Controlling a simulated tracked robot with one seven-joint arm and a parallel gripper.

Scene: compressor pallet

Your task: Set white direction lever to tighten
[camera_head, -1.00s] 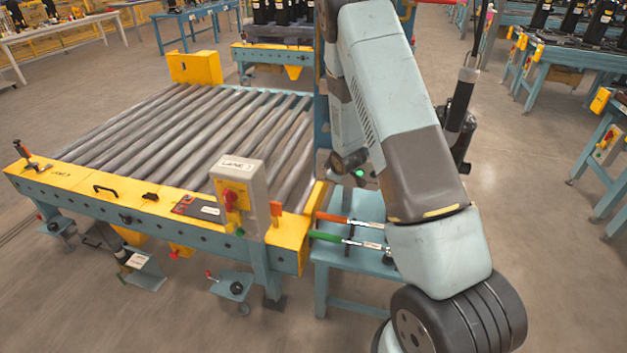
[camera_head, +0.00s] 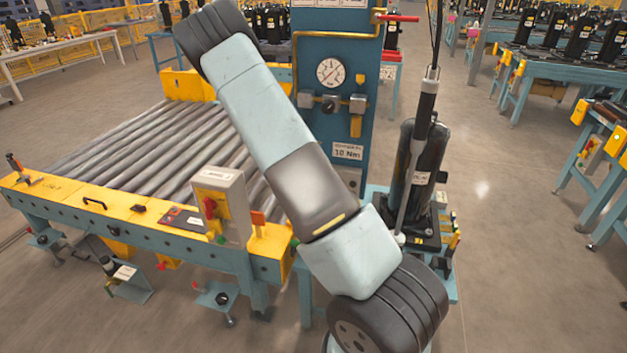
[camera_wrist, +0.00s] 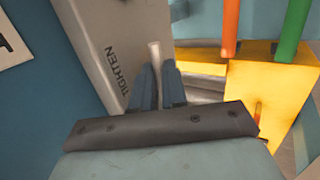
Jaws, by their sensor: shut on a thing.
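In the wrist view the white direction lever (camera_wrist: 154,50) stands up from beside a grey housing (camera_wrist: 110,45) marked TIGHTEN. The lettering runs along the housing's face, left of the lever. My gripper (camera_wrist: 158,72) has its two dark fingers close together on either side of the lever, shut on it. The lever's lower part is hidden between the fingers. In the head view neither the gripper nor the lever can be made out; my arm covers part of the scene.
An orange handle (camera_wrist: 231,28) and a green handle (camera_wrist: 292,32) stand by a yellow block (camera_wrist: 250,85) right of the lever. In the head view, a blue panel (camera_head: 345,120) with a gauge stands behind my arm, and a black compressor (camera_head: 405,180) stands to its right. A roller conveyor (camera_head: 150,140) lies left.

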